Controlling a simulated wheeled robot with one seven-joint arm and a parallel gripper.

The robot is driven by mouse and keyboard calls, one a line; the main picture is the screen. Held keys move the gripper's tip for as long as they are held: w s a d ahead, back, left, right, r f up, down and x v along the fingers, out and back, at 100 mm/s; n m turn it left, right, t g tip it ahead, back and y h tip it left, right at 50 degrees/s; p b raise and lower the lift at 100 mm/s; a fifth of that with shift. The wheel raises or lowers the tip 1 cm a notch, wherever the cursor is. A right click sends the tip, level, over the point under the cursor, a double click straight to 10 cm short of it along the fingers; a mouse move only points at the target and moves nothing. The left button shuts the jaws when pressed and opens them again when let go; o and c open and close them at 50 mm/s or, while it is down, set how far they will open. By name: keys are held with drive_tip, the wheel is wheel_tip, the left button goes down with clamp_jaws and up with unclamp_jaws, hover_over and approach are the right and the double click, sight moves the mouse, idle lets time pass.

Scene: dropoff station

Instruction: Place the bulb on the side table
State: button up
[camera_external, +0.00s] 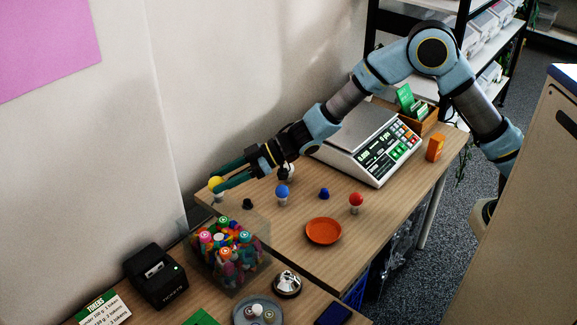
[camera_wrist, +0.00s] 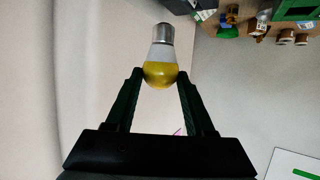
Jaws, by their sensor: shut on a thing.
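A yellow and white bulb (camera_external: 215,184) with a silver base is between the fingertips of my gripper (camera_external: 222,179), over the left end of the wooden table (camera_external: 385,208). In the wrist view my gripper (camera_wrist: 160,80) is shut on the yellow end of the bulb (camera_wrist: 161,54), and its silver base points away from the fingers. I cannot tell from the external view how far the bulb's base is above the table top. Which surface is the side table is not clear.
A blue bulb (camera_external: 282,192), a red bulb (camera_external: 356,199) and an orange dish (camera_external: 323,231) stand on the table. A scale (camera_external: 372,145) stands behind them. A clear box of colourful tubes (camera_external: 228,255), a bell (camera_external: 287,284) and a ticket printer (camera_external: 155,275) are in front.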

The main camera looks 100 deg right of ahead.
drive_tip(key=s+a+f+b, duration=0.1)
drive_tip(key=s+a+f, duration=0.2)
drive_tip(key=a, duration=0.7)
drive_tip(key=s+a+f+b, duration=0.2)
drive_tip(key=s+a+f, duration=0.1)
drive_tip(key=a, duration=0.7)
drive_tip(key=s+a+f+m+h+b, duration=0.2)
drive_tip(key=s+f, duration=0.5)
wheel_tip(320, 180, up, 13)
drive_tip(key=d+m+h, duration=0.3)
drive_tip(key=d+h, duration=0.1)
drive_tip(key=d, duration=1)
drive_tip(key=m+g+h, duration=0.6)
drive_tip(key=m+h, duration=0.1)
drive_tip(key=m, duration=0.1)
hover_over(337, 186)
wheel_tip(337, 186, down, 9)
wheel_tip(337, 186, down, 12)
drive_tip(key=shift+r+p, duration=0.15)
drive_tip(key=shift+p, duration=0.7)
